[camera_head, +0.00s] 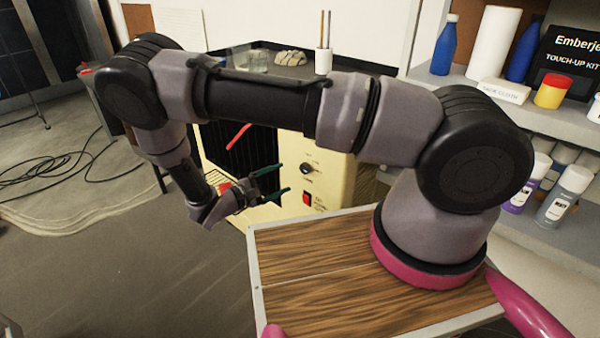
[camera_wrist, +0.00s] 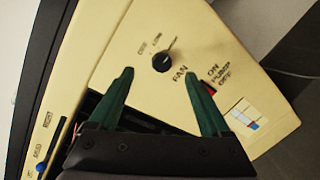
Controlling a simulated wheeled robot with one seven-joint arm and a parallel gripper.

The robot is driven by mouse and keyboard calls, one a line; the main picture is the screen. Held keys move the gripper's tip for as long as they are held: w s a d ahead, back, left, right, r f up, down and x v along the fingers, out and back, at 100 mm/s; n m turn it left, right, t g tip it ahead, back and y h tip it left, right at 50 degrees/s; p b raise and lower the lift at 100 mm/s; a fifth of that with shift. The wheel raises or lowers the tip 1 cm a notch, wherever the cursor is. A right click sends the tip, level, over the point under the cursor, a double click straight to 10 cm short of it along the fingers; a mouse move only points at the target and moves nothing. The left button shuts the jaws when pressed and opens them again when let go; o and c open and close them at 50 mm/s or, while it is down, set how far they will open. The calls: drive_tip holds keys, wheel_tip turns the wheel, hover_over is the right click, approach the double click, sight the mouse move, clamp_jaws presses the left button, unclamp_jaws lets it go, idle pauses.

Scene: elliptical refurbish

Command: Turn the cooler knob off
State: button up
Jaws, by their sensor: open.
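The cream cooler (camera_head: 230,151) stands beyond the wooden-topped surface; its control panel also fills much of the wrist view (camera_wrist: 120,45). The round black knob (camera_head: 306,169) is on this panel. In the wrist view the knob (camera_wrist: 162,62) sits by the word FAN, its pale pointer directed up and right; the small labels around it are hard to read. My gripper (camera_head: 282,179) is open and empty, with green fingers, just left of the knob in the head view. In the wrist view my gripper (camera_wrist: 160,72) has its fingertips either side of the knob; contact cannot be told.
A red pump switch (camera_head: 307,198) sits below the knob; it also shows beside the right finger (camera_wrist: 209,88). A cup with sticks (camera_head: 323,60) stands on the dark top behind. Shelves with bottles (camera_head: 445,45) are at right. Cables (camera_head: 60,165) lie on the floor at left.

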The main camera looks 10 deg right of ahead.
sight(302, 170)
drive_tip(key=w+d+f, duration=0.1)
drive_tip(key=w+d, duration=0.1)
drive_tip(key=w+d+f+n+t, duration=0.1)
drive_tip(key=w+d, duration=0.1)
drive_tip(key=d, duration=0.1)
drive_tip(key=w+d+f+n+t, duration=0.1)
drive_tip(key=w+d, duration=0.1)
drive_tip(key=d, duration=0.1)
drive_tip(key=shift+w, duration=0.1)
idle(0.4)
clamp_jaws()
